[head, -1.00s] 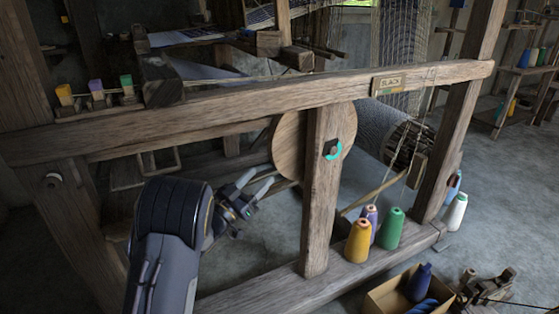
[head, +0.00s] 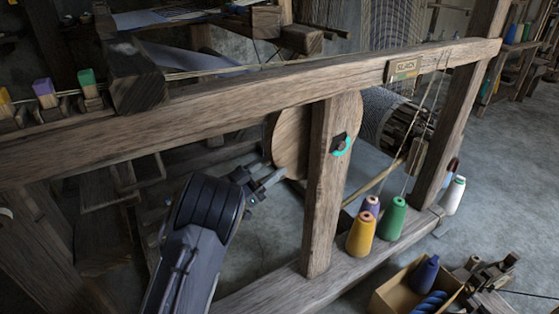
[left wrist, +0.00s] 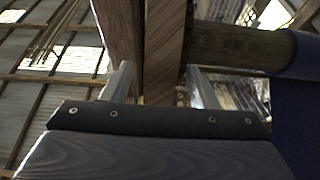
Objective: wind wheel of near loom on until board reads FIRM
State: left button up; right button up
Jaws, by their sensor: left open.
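The wooden wheel (head: 288,140) of the near loom is a round disc, partly hidden behind an upright post (head: 322,190). The small board (head: 404,69) on the top beam appears to read SLACK. My left gripper (head: 270,180) is open at the lower left edge of the wheel. In the left wrist view my two fingers (left wrist: 160,85) stand apart, with an upright wooden piece (left wrist: 163,45) beyond and between them. I cannot tell whether they touch it. My right gripper is not in view.
A cardboard box (head: 395,292) with blue yarn is on the floor at right. The long top beam (head: 220,108) crosses above my left arm. Open floor lies at far right.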

pick_arm(q)
jog(key=shift+b+x, duration=0.4)
jog(key=shift+x, duration=1.55)
grip_shut()
